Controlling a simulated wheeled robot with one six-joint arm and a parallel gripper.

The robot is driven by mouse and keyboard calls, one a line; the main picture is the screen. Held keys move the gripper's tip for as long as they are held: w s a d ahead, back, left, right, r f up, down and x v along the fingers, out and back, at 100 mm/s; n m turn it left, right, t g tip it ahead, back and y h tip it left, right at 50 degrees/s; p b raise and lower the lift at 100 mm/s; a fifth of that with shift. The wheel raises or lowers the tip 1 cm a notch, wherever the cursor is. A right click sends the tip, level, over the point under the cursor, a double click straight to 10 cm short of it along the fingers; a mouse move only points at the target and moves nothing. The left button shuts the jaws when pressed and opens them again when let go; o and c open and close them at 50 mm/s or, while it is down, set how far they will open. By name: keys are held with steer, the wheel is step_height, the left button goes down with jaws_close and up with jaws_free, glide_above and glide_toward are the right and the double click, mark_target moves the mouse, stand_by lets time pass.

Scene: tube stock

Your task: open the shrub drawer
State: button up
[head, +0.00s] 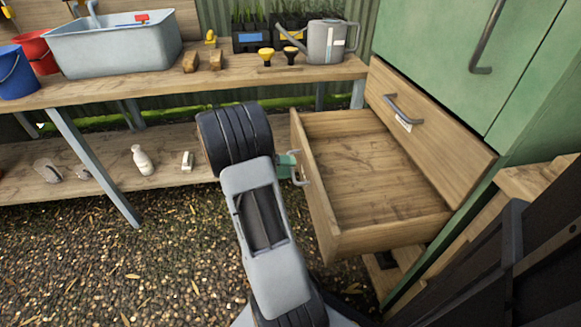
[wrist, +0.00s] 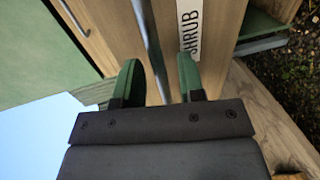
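The shrub drawer (head: 318,195) is a wooden drawer pulled well out of the green cabinet in the head view, and its inside looks empty. Its front carries a metal handle (head: 302,172) and, in the wrist view, a white label (wrist: 189,28) reading SHRUB. My gripper (head: 290,166) is at this handle. In the wrist view the green fingers of my gripper (wrist: 160,82) stand apart, with the handle bar (wrist: 151,50) passing between them. A gap shows beside the bar, so the fingers do not look closed on it.
A shut wooden drawer (head: 437,135) with its own handle sits above the open one. Green cabinet doors (head: 430,45) are higher up. A wooden bench (head: 130,85) on the left holds a metal basin (head: 115,45), buckets and a watering can (head: 325,42). Gravel floor lies in front.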

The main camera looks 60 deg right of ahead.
steer(key=p+v, duration=0.2)
steer(key=v, duration=1)
steer(key=shift+w+a+p, duration=0.25)
steer(key=shift+p, duration=0.05)
steer(key=shift+r, duration=0.15)
steer(key=s+a+r+n+t+y+p, duration=0.2)
steer(key=a+r+t+p, duration=0.3)
steer(key=a+r+p, duration=0.3)
steer(key=s+a+r+n+t+y+p, duration=0.3)
steer(key=a+r+p, duration=0.5)
steer(key=r+p, duration=0.3)
steer(key=s+a+r+n+t+y+p, duration=0.2)
steer(key=a+r+n+t+y+p, duration=0.2)
steer(key=r+p, duration=0.6)
steer(key=a+r+t+y, duration=0.2)
steer(key=a+r+t, duration=0.1)
steer(key=a+r, duration=0.1)
steer(key=shift+v, duration=0.85)
steer(key=shift+s, duration=0.1)
